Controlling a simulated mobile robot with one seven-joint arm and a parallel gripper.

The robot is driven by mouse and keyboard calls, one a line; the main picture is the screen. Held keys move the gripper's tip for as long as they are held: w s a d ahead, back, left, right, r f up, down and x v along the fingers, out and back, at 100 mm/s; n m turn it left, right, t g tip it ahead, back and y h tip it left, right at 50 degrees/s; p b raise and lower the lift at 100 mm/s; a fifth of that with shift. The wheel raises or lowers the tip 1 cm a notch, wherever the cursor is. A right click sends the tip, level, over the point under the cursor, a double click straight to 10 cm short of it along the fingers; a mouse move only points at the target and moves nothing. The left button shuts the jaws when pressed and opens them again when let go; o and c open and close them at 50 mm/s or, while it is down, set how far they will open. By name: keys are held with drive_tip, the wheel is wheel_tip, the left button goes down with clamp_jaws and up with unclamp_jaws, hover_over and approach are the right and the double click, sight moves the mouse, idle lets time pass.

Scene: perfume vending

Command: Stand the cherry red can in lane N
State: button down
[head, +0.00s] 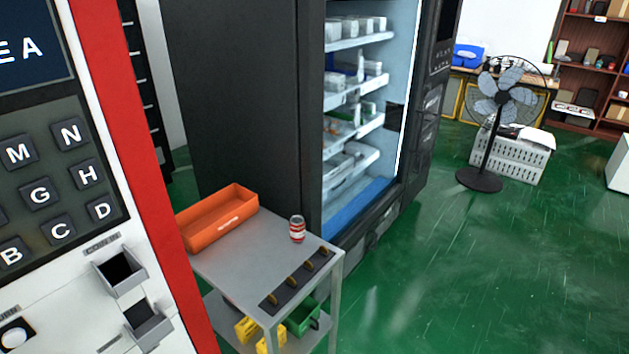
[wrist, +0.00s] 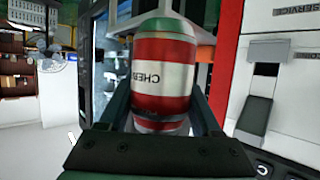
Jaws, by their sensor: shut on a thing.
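In the wrist view my gripper (wrist: 165,112) is shut on a red can (wrist: 160,85) with a white band. The band carries dark lettering that starts "CHE", upside down in this view. One finger lies along each side of the can. A green part shows at its upper end. My gripper does not show in the head view. The open vending machine shows white shelves (head: 357,85) with pale items on them. No lane letters can be read there, so I cannot tell which is lane N.
A grey cart (head: 250,264) stands before the machine, with an orange bin (head: 217,216), a small red and white can (head: 297,229) and a dark strip on top. A red and white keypad panel (head: 135,150) fills the left. Green floor is clear at right, before a fan (head: 503,95).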

drive_tip(key=s+d+f+m+h+b, duration=0.1)
drive_tip(key=s+d+f+b, duration=0.2)
drive_tip(key=s+d+f, duration=0.4)
drive_tip(key=s+d, duration=0.2)
drive_tip(key=shift+s+d+b, duration=0.2)
drive_tip(key=shift+s+b, duration=0.15)
drive_tip(key=shift+s, duration=0.05)
drive_tip(key=shift+a, duration=0.15)
